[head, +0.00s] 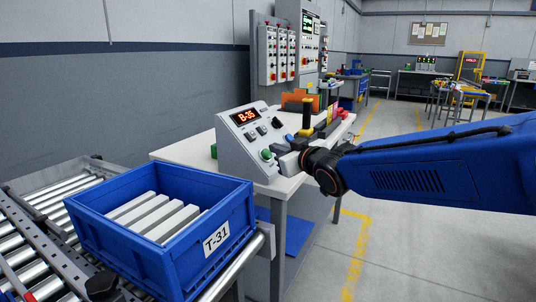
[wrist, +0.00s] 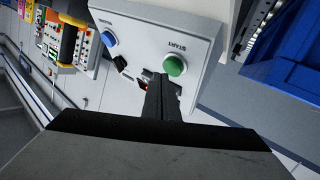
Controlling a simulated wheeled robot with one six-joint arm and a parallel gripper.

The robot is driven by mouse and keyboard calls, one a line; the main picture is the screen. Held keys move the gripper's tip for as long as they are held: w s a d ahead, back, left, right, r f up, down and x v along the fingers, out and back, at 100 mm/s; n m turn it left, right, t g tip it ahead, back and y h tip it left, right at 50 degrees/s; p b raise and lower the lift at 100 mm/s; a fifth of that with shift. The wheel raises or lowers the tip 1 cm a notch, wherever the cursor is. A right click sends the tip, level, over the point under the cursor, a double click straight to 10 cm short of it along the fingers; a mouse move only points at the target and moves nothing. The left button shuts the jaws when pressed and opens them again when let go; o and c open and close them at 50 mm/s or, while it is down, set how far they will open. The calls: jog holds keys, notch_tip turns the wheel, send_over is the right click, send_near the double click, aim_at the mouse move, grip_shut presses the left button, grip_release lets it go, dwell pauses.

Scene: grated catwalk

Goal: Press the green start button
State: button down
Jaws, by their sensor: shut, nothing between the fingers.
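The green start button (wrist: 175,65) is on the sloped grey face of a control box, under a "START" label in the wrist view. In the head view the green button (head: 266,154) is low on the control box (head: 240,150), just left of my gripper. My gripper (wrist: 160,78) is shut and empty, its tips right beside the button in the wrist view. Whether the tips touch the button or the panel cannot be told. A blue button (wrist: 110,39) and a black selector (wrist: 120,63) sit on the same panel. The box's red display reads "B-35".
A blue crate (head: 243,222) labelled T-31 with pale bars inside stands on a roller conveyor (head: 30,240) at the left. A yellow-and-black post (head: 307,115) rises from the bench behind my gripper. Open floor (head: 400,250) lies to the right.

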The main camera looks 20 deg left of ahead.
jog(key=shift+a+f, duration=0.15)
jog(key=shift+a, duration=0.05)
jog(key=shift+a+f, duration=0.55)
jog(key=shift+f, duration=0.05)
dwell(1.4)
jog(key=shift+d+r, duration=0.1)
dwell(0.4)
jog(key=shift+d+r, duration=0.75)
jog(key=shift+r, duration=0.05)
jog(key=d+r, duration=0.3)
jog(key=shift+s+d+r, duration=0.15)
jog(key=shift+d+r, duration=0.1)
jog(key=shift+d, duration=0.05)
dwell(0.9)
